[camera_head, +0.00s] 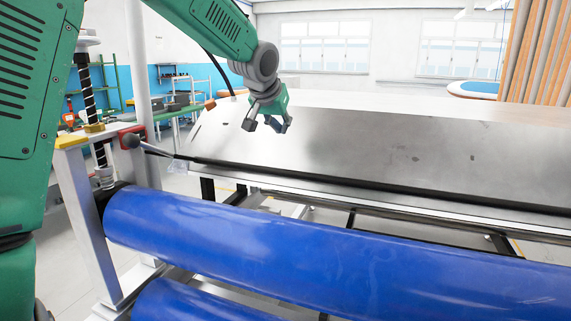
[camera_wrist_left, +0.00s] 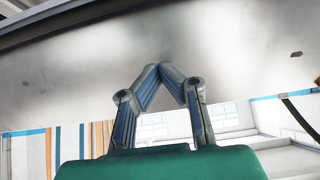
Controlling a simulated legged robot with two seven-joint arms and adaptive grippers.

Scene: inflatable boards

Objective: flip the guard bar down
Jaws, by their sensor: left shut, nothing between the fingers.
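A long dark bar, which looks like the guard bar (camera_head: 352,183), runs along the near edge of the grey metal plate (camera_head: 340,150). At its left end a thin rod reaches to a dark round knob (camera_head: 131,140) beside a red block. My left gripper (camera_head: 267,124) hangs above the left part of the plate, behind the bar and apart from it. In the left wrist view my left gripper (camera_wrist_left: 166,69) has its fingertips together with nothing between them, and the metal surface (camera_wrist_left: 220,40) fills the upper part. My right gripper is not in view.
Blue rollers (camera_head: 330,255) cross the front, below the bar. A frame post (camera_head: 88,205) with a threaded rod stands at the left. Shelves and a workbench stand behind it. The plate's top is clear to the right of my gripper.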

